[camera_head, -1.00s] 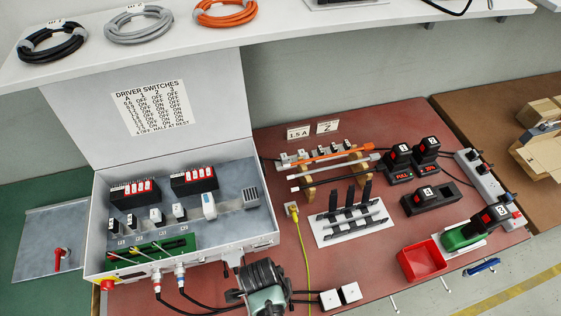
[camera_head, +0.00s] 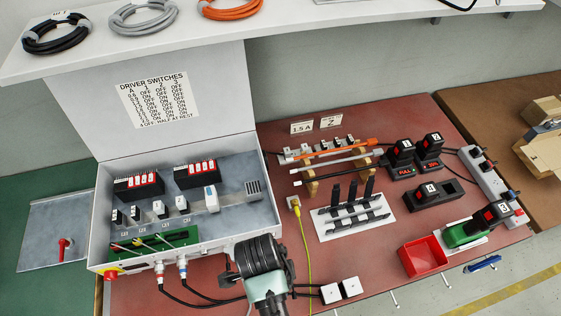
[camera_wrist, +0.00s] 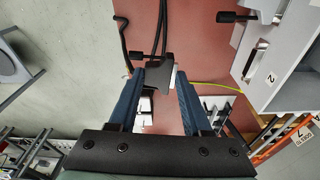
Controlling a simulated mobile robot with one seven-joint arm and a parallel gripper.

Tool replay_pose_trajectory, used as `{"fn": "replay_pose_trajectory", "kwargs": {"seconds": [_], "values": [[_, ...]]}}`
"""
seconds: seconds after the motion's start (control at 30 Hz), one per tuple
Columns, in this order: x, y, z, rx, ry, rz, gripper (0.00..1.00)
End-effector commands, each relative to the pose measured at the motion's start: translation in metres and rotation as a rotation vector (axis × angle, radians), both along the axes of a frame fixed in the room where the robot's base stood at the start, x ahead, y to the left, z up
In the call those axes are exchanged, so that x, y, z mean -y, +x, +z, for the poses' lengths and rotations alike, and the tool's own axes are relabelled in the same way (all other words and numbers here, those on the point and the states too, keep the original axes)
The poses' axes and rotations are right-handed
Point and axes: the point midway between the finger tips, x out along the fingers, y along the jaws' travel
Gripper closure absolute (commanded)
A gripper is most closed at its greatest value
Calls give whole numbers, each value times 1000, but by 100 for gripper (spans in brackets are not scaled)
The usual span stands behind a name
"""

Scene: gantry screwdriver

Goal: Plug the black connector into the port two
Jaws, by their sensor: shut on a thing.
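In the wrist view my gripper (camera_wrist: 160,82) has its two blue fingers shut on the black connector (camera_wrist: 153,70). The connector's pale edge faces right, and dark cables lie above it. A grey housing (camera_wrist: 290,85) stands to the right with a dark slot (camera_wrist: 256,56) beside a label "2" (camera_wrist: 270,78). A clear gap separates the connector from this housing. In the head view the dark end of my arm is at the lower middle; the fingers and the connector are hidden there.
An open grey control box (camera_head: 180,262) with cables at its front stands left of my arm.

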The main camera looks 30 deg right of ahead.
Motion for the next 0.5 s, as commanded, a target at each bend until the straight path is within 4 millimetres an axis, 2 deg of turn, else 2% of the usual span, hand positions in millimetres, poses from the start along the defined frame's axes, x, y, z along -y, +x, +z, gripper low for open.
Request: {"fn": "replay_pose_trajectory", "kwargs": {"seconds": [0.5], "values": [[1, -1, -55, -1, 0, 69, 100]]}}
